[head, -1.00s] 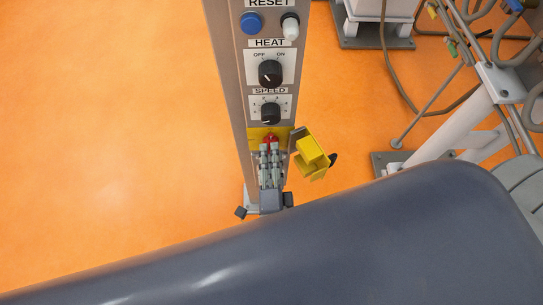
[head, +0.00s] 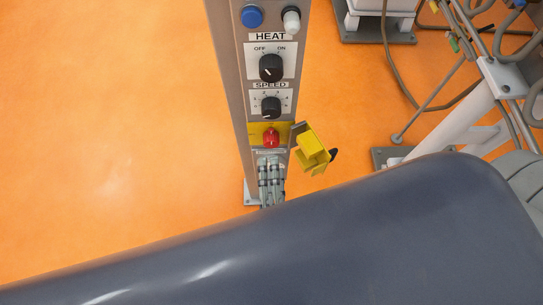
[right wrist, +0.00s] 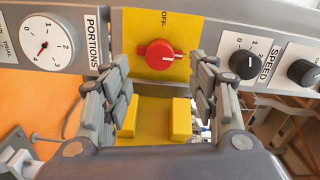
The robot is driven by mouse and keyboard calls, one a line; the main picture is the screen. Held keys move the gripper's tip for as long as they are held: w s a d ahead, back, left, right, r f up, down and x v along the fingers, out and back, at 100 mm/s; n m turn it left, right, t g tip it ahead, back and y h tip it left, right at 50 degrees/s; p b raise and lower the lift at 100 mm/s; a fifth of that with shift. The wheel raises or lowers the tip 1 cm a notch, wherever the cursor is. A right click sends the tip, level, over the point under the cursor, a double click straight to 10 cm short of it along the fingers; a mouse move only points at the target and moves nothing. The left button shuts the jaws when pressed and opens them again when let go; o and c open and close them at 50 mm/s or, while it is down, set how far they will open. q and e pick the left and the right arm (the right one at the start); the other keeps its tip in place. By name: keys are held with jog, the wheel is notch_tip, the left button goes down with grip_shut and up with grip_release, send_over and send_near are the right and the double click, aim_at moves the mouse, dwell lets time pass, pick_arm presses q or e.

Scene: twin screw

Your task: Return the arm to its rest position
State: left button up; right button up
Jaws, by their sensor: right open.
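The control panel post (head: 236,110) stands upright in the head view, with a red rotary switch (head: 270,138) on a yellow plate. A yellow hinged cover (head: 311,152) hangs open to the switch's right. My right gripper (head: 270,165) is just below the switch in the picture, empty and apart from it. In the right wrist view its fingers (right wrist: 162,78) are spread open, with the red switch (right wrist: 160,54) showing beyond and between them. The open yellow cover (right wrist: 154,118) also shows between the fingers there. My left gripper is not in view.
The black HEAT knob (head: 270,68) and SPEED knob (head: 271,107) sit above the switch. The PORTIONS dial (right wrist: 46,45) shows in the right wrist view. White machine framing (head: 450,135) and hoses stand to the right. The orange floor (head: 110,130) at left is clear.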

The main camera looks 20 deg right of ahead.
jog(key=shift+v, duration=0.85)
jog(key=s+a+f+n+g+y, duration=0.1)
jog(key=s+f+n+g+y, duration=0.2)
jog(key=f+n, duration=0.7)
jog(key=s+a+f+n+g+y, duration=0.1)
jog(key=f+n+g+y, duration=0.3)
jog(key=f, duration=1.2)
jog(key=s+d+f+n+g+h, duration=0.2)
jog(key=s+d+f+n+g, duration=0.5)
jog(key=s+d+f, duration=0.9)
jog(key=s+f+g, duration=0.1)
jog(key=s+g, duration=0.1)
jog(key=s, duration=0.1)
jog(key=shift+d+n, duration=0.3)
jog(key=shift+d, duration=0.05)
jog(key=shift+s+f, duration=0.1)
jog(key=shift+f, duration=0.05)
